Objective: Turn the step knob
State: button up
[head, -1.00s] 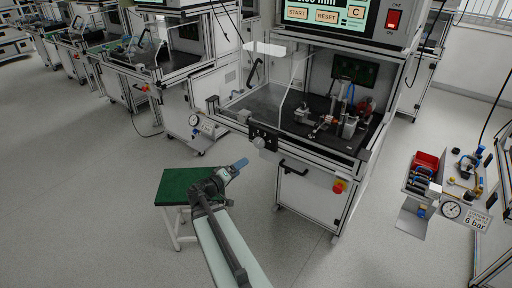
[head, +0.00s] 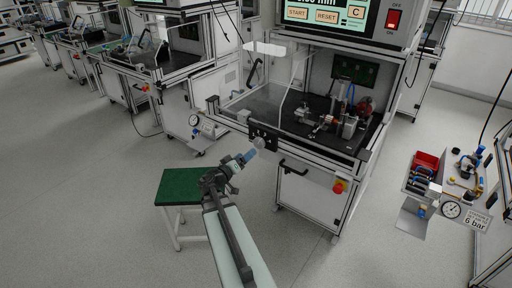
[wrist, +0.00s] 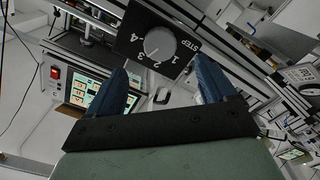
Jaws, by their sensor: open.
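The step knob (wrist: 160,43) is a round grey dial on a black plate (wrist: 133,35) marked STEP and 1 to 4. In the wrist view it lies beyond and between my two blue fingertips, apart from them. Its pointer setting is too small to read surely. In the head view the knob (head: 259,143) shows small and pale on the front of the test station, left of the door handle. My gripper (head: 247,156) is open and empty, just below and left of the knob; its spread fingers also show in the wrist view (wrist: 164,76).
The test station (head: 310,188) has a clear guard, a dark bed with fixtures, and a screen with a red switch (head: 393,20) above. A green-topped stool (head: 182,187) stands beneath my arm. A gauge and parts tray (head: 423,178) stand at right. Open floor lies left.

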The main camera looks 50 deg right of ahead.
aim_at(258, 145)
jog(key=d, duration=0.8)
jog(key=shift+d, duration=0.2)
jog(key=shift+c, duration=0.2)
jog(key=c, duration=1)
